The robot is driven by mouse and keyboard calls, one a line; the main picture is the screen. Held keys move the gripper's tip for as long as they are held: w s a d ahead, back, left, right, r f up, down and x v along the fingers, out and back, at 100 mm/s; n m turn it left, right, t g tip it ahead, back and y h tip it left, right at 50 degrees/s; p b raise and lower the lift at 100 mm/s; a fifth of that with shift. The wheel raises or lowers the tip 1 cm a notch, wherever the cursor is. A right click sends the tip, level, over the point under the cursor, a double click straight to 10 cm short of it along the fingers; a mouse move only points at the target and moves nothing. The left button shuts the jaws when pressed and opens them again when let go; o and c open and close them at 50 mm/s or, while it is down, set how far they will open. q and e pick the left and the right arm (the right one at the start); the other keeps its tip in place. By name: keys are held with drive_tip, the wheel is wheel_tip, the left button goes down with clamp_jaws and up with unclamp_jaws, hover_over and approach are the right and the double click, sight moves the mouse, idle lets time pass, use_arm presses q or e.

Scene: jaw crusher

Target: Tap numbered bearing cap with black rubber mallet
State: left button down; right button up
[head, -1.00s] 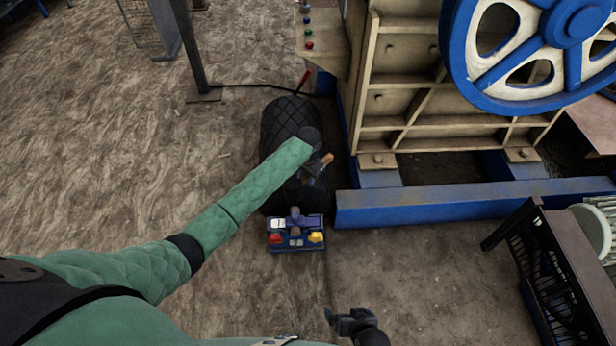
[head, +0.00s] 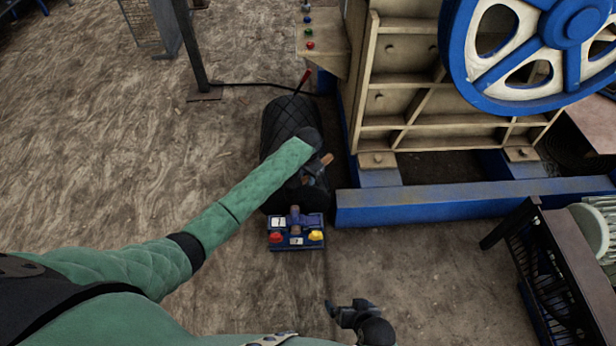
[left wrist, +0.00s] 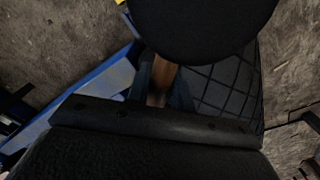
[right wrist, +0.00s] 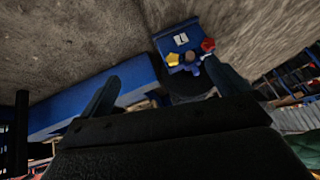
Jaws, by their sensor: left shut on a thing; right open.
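My left gripper (head: 315,170) is shut on the wooden handle of the black mallet. The handle (head: 326,159) shows at the fingers, above the near end of a black quilted surface. In the left wrist view the handle (left wrist: 161,80) runs between the fingers, and the round black mallet head (left wrist: 205,22) is close to the camera. A blue block (head: 296,242) with a white label, red and yellow parts and a purple-brown piece (head: 296,217) sits nearer me; I cannot tell which part is the numbered cap. My right gripper (head: 336,310) is open and empty, low in front.
The black quilted roll-shaped thing (head: 285,118) lies beside the beige crusher body (head: 410,95). A blue base beam (head: 440,207) runs to the right, below the blue flywheel (head: 540,50). A dark-framed motor unit (head: 570,250) stands at lower right.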

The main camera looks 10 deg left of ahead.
use_arm(q)
wheel_tip(320, 180, down, 8)
drive_tip(key=shift+f+b, duration=0.1)
drive_tip(key=shift+b, duration=1.15)
wheel_tip(320, 180, down, 3)
drive_tip(key=shift+f+b, duration=0.2)
drive_tip(key=shift+b, duration=0.4)
use_arm(e)
wheel_tip(320, 180, down, 11)
drive_tip(key=s+t, duration=0.1)
use_arm(q)
wheel_tip(320, 180, up, 5)
drive_tip(key=p, duration=0.5)
drive_tip(key=shift+r+p, duration=0.2)
drive_tip(key=shift+p, duration=0.15)
use_arm(e)
wheel_tip(320, 180, up, 6)
drive_tip(key=shift+s+d+f, duration=0.1)
drive_tip(key=shift+s+f, duration=0.05)
drive_tip(key=shift+f, duration=0.05)
use_arm(q)
drive_tip(key=shift+r, duration=0.1)
